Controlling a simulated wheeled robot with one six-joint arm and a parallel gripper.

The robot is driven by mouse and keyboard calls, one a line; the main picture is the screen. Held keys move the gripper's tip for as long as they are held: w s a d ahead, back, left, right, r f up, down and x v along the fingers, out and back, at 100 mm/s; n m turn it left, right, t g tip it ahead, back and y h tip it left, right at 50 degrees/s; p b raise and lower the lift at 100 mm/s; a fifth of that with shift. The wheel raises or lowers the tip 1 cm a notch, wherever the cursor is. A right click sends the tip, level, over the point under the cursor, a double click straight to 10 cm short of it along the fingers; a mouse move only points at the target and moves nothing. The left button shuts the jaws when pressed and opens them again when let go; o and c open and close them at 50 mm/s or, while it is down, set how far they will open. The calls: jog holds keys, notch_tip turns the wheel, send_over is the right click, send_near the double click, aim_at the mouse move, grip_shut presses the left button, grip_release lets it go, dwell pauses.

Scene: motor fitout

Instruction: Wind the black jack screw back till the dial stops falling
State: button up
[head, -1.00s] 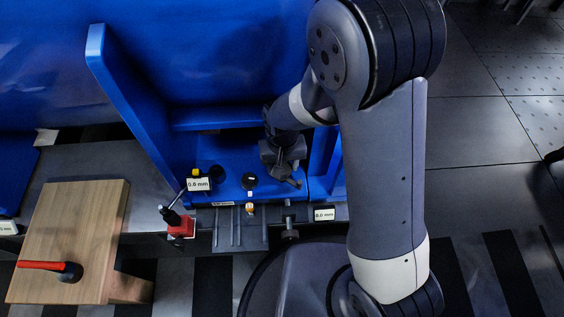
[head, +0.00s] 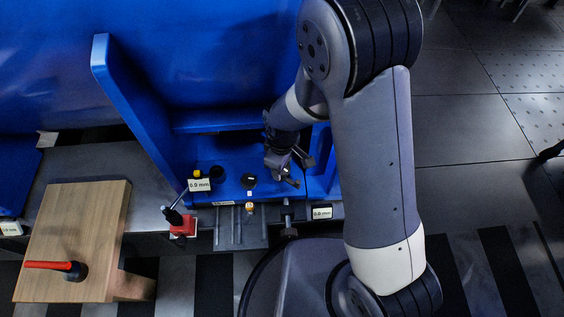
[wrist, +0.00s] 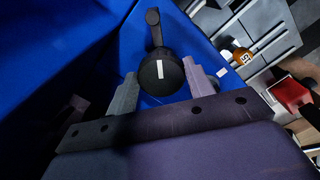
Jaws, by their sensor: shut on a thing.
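The black jack screw (wrist: 160,76) shows in the wrist view as a round black head with a white mark on its face and a short arm pointing up. My gripper (wrist: 160,70) is shut on it, one grey finger on each side. In the head view my gripper (head: 293,172) is over the right part of the blue base and hides the screw head. The dial display (head: 199,185), on a stand with a red base (head: 183,226), reads 0.0 mm. A second display (head: 321,212) at right appears to read 0.0 mm too.
A black cap (head: 249,180) stands left of my gripper, with a small orange piece (head: 249,208) in front. Tall blue walls (head: 130,110) rise at the back and sides. A wooden block (head: 90,215) with a red-handled tool (head: 48,265) is at left.

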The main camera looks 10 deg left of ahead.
jog(key=shift+w+r+n, duration=0.1)
jog(key=shift+n, duration=1)
jog(key=o, duration=1)
notch_tip(320, 180, up, 7)
jog(key=p, duration=0.3)
jog(key=shift+r, duration=0.2)
dwell(1.0)
